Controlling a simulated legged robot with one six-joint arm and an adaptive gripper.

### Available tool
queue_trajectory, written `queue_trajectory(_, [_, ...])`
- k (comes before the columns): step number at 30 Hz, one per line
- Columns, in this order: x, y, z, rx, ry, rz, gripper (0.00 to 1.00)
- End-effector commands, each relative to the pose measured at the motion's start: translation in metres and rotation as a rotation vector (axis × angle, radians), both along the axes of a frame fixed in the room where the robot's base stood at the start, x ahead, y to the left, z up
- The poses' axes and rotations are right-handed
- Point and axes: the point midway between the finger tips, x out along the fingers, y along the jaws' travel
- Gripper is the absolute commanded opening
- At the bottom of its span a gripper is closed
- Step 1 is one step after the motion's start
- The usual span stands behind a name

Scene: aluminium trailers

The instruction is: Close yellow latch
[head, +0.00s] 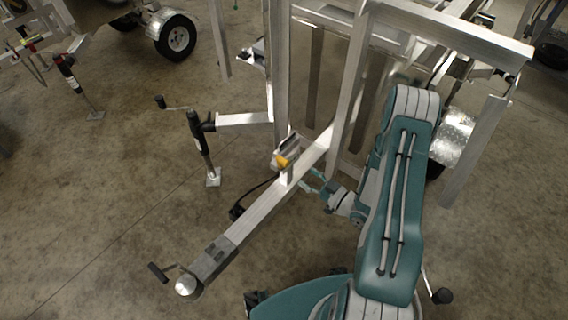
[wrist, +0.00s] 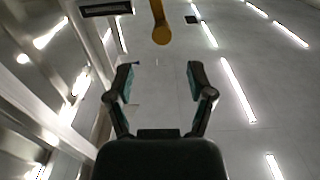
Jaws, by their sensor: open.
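The yellow latch (head: 282,161) sits on a small metal bracket on top of the trailer's drawbar, left of my gripper in the head view. In the wrist view the yellow latch (wrist: 161,33) hangs down from the top edge, ahead of the fingertips and near the middle. My gripper (head: 308,181) is just right of the drawbar and a little below the latch in the head view. In the wrist view my gripper (wrist: 160,72) has its two fingers spread with nothing between them. The latch is apart from both fingers.
The aluminium drawbar (head: 251,214) runs from the upright frame to a coupler at lower left. A jack with a crank (head: 200,140) stands left of it. Upright posts (head: 352,90) rise close to my arm. Another trailer wheel (head: 175,38) is at upper left.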

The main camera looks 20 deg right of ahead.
Motion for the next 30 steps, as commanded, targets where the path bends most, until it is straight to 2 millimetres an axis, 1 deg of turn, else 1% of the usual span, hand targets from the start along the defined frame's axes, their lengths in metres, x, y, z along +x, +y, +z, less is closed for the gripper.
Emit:
queue_trajectory(1, [0.007, 0.007, 0.000, -0.002, -0.001, 0.007, 0.69])
queue_trajectory(9, [0.046, 0.036, 0.000, -0.006, -0.002, 0.006, 0.69])
queue_trajectory(15, [0.069, 0.052, 0.000, -0.004, -0.001, 0.003, 0.69])
queue_trajectory(19, [0.076, 0.056, 0.000, -0.004, -0.001, 0.001, 0.69])
queue_trajectory(27, [0.077, 0.057, 0.000, -0.004, -0.001, 0.000, 0.69])
queue_trajectory(29, [0.077, 0.057, 0.000, -0.004, -0.001, 0.000, 0.42])
queue_trajectory(30, [0.077, 0.057, 0.000, -0.004, -0.001, 0.000, 0.24])
